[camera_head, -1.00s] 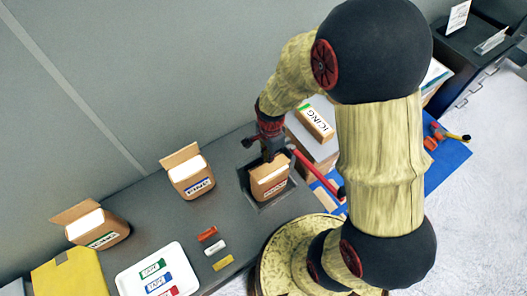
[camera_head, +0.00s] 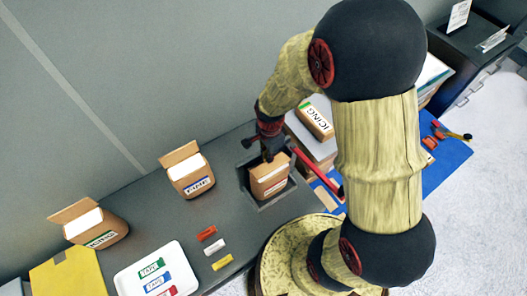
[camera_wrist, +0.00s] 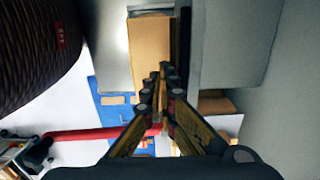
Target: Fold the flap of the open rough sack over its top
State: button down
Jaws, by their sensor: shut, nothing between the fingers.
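A brown sack (camera_head: 270,186) stands upright in the square recess of the dark counter. Its small front label is too blurred to read. Its top looks tan, with no white showing, and the flap seems to lie over it; my gripper hides part of the back edge. My gripper (camera_head: 267,156) is shut and empty, pointing down at the back of the sack's top; I cannot tell whether it touches. In the wrist view the closed fingers (camera_wrist: 163,72) point toward a tan box face (camera_wrist: 151,48), which I cannot identify surely.
Two open sacks with raised flaps and white tops, one with a blue label (camera_head: 192,178) and one with a green label (camera_head: 90,228), stand left. A closed ICING sack (camera_head: 315,120) is behind right. A white tray (camera_head: 128,283) and several coloured labels lie in front.

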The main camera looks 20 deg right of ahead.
jog(key=shift+f+b, duration=1.1)
jog(key=shift+f, duration=0.55)
jog(key=shift+r, duration=0.15)
notch_tip(320, 180, up, 9)
jog(key=p, duration=0.6)
jog(key=shift+p, duration=0.3)
